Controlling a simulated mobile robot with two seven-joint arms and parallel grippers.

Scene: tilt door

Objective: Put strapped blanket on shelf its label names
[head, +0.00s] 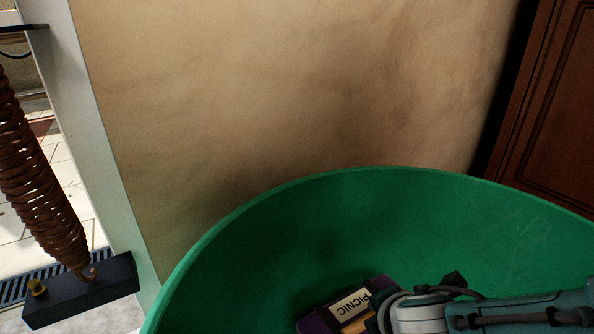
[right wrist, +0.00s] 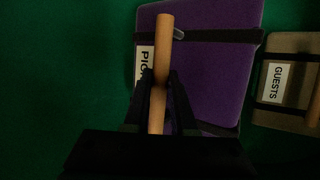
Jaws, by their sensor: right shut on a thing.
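A purple strapped blanket (right wrist: 210,65) with dark straps and a wooden handle (right wrist: 164,40) lies in the green tub (head: 300,200). Its white label reads PICNIC in the head view (head: 350,304); in the right wrist view the label is partly hidden by the handle and fingers. My right gripper (right wrist: 161,88) is shut on the wooden handle, with a finger on each side of it. In the head view my right arm reaches into the tub from the right. My left gripper is not in view. No shelf is in view.
A grey-brown strapped blanket (right wrist: 290,85) labelled GUESTS lies beside the purple one. The tub's tall rim curves around my right arm. A plain tan wall (head: 280,90) stands behind, a wooden panel (head: 550,110) at right, and a coiled spring (head: 38,180) at left.

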